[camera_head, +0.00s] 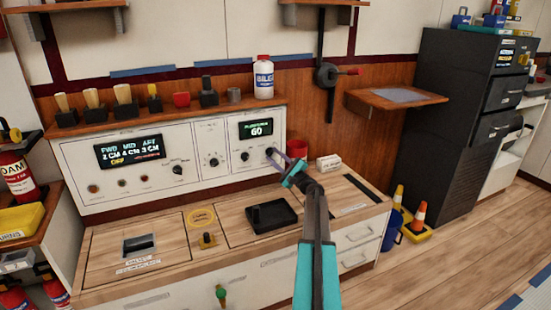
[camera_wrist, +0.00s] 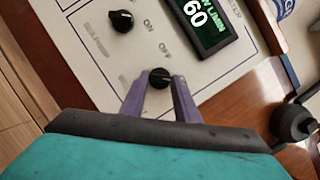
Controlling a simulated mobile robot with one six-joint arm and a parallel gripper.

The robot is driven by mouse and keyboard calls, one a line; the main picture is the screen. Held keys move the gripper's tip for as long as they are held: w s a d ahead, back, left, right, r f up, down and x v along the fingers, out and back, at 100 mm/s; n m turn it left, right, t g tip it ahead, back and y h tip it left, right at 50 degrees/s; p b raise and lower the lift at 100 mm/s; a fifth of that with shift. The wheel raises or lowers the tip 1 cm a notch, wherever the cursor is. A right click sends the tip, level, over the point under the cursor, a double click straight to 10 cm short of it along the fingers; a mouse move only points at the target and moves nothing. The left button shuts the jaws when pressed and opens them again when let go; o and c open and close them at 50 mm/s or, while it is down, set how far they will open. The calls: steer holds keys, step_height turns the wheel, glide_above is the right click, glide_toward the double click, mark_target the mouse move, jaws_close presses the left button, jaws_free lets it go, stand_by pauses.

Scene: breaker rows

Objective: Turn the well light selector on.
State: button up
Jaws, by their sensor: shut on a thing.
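A small round black selector knob (camera_wrist: 160,78) sits on the white control panel (camera_head: 100,165), below the printed words ON and OFF in the wrist view. My gripper (camera_wrist: 159,88) is shut on this knob, with one purple finger on each side. In the head view my gripper (camera_head: 273,155) reaches the panel's right end, below the small display, and the knob is mostly hidden there. The knob's own label is too faint to read, and I cannot tell which way its pointer faces.
A second black knob (camera_wrist: 121,20) is close by on the panel. The lit display (camera_wrist: 205,22) reading 60 is above.

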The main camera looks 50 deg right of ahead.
stand_by(0.3)
steer(key=o, duration=1)
steer(key=shift+o, duration=0.2)
steer(key=shift+s, duration=0.15)
steer(key=p+v, duration=0.2)
steer(key=v, duration=1.1)
steer(key=shift+s, duration=0.35)
steer(key=shift+f, duration=0.15)
